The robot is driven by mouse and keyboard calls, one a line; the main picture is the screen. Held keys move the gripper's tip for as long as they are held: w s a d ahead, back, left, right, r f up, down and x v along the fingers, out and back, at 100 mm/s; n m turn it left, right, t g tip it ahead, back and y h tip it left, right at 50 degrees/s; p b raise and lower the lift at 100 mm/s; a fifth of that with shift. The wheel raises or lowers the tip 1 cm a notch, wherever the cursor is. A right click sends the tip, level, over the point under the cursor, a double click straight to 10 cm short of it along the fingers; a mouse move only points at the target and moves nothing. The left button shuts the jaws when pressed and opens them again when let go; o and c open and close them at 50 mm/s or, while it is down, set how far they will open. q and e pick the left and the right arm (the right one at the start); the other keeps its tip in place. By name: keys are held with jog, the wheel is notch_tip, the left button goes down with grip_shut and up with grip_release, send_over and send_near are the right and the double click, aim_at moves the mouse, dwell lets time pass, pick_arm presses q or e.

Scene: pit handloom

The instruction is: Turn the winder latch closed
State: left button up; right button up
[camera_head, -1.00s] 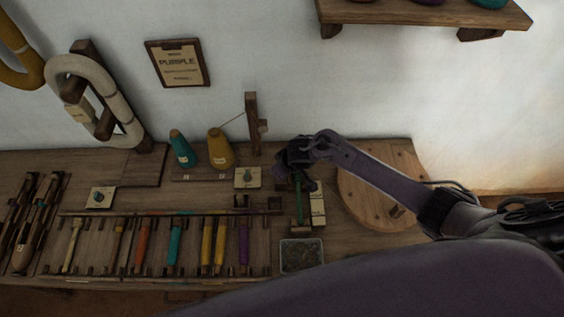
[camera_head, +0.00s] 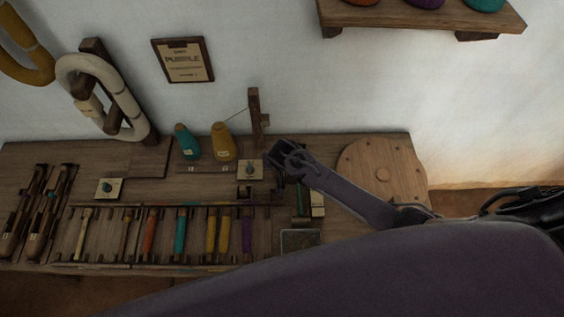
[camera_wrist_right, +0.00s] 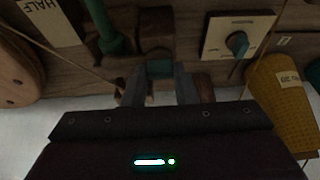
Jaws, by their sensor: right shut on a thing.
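My right gripper (camera_head: 277,176) reaches in from the right over the bench, beside the cream plate with a teal knob (camera_head: 250,171). In the right wrist view my gripper (camera_wrist_right: 159,82) has its fingers shut on a small teal piece (camera_wrist_right: 160,67), which looks like the winder latch, in front of a dark wooden block (camera_wrist_right: 155,25). The latch is hidden behind the gripper in the head view. A green upright part (camera_wrist_right: 108,30) stands beside the block. The knob plate (camera_wrist_right: 238,38) is to the right there, apart from the fingers. My left gripper is not in view.
A yellow cone (camera_head: 223,143) and a teal cone (camera_head: 187,141) stand behind the plate, near a wooden post (camera_head: 256,115). A round wooden disc (camera_head: 382,170) lies at right. A rack of coloured shuttles (camera_head: 165,233) fills the front. A tray (camera_head: 300,239) sits at front right.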

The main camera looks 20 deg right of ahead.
jog(key=shift+w, duration=0.1)
dwell(0.4)
jog(key=o, duration=1)
jog(key=shift+v, duration=3.95)
